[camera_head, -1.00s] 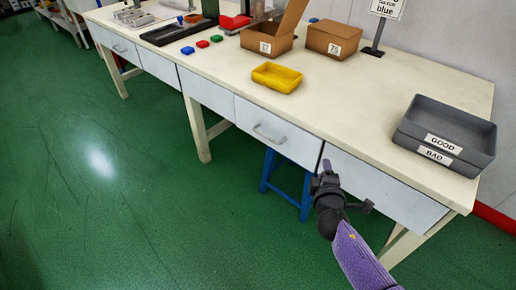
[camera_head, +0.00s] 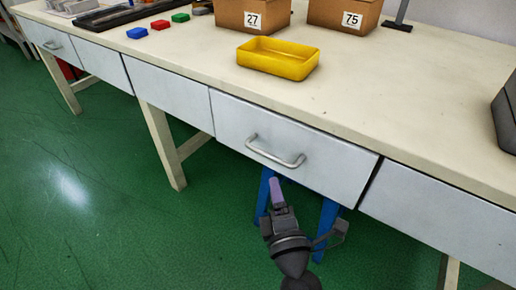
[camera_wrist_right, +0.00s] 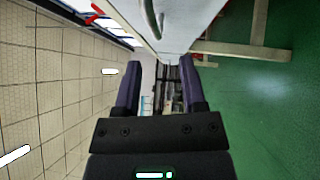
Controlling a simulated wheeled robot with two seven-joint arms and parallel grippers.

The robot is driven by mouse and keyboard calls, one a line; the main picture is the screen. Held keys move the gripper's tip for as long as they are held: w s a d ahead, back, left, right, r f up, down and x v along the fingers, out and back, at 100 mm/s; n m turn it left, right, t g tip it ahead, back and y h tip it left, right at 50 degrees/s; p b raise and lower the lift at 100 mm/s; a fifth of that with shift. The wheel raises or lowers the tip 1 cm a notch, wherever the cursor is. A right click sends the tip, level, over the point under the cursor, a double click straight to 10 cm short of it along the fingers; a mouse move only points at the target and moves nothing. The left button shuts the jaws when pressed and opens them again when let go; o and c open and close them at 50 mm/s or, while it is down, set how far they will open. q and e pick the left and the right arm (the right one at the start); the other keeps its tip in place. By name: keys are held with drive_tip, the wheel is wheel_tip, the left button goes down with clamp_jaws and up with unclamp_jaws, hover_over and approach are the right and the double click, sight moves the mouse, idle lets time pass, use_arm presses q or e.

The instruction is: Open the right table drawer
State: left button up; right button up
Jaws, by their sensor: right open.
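The right table drawer (camera_head: 320,168) is a pale grey-white front with a metal bar handle (camera_head: 275,153). It looks shut, flush with the panels beside it. My right gripper (camera_head: 277,186) is just below the handle in the head view, open and empty, apart from the handle as far as I can tell. In the right wrist view, the two purple fingers of the gripper (camera_wrist_right: 163,72) are spread, and the handle (camera_wrist_right: 153,18) shows above them against the drawer front (camera_wrist_right: 185,22). My left gripper is not in view.
The cream table (camera_head: 390,110) carries a yellow bin (camera_head: 278,60), two cardboard boxes (camera_head: 252,14) and a grey tray (camera_head: 506,115) at the right edge. A blue stool (camera_head: 327,222) stands under the drawer. Green floor in front is clear.

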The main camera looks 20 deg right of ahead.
sight(266, 155)
drive_tip(key=w, duration=0.3)
drive_tip(key=w+r, duration=0.1)
drive_tip(key=w, duration=0.2)
drive_tip(key=w+d+r, duration=0.1)
drive_tip(key=w, duration=0.2)
drive_tip(key=shift+f, duration=0.1)
clamp_jaws()
idle(0.6)
idle(0.3)
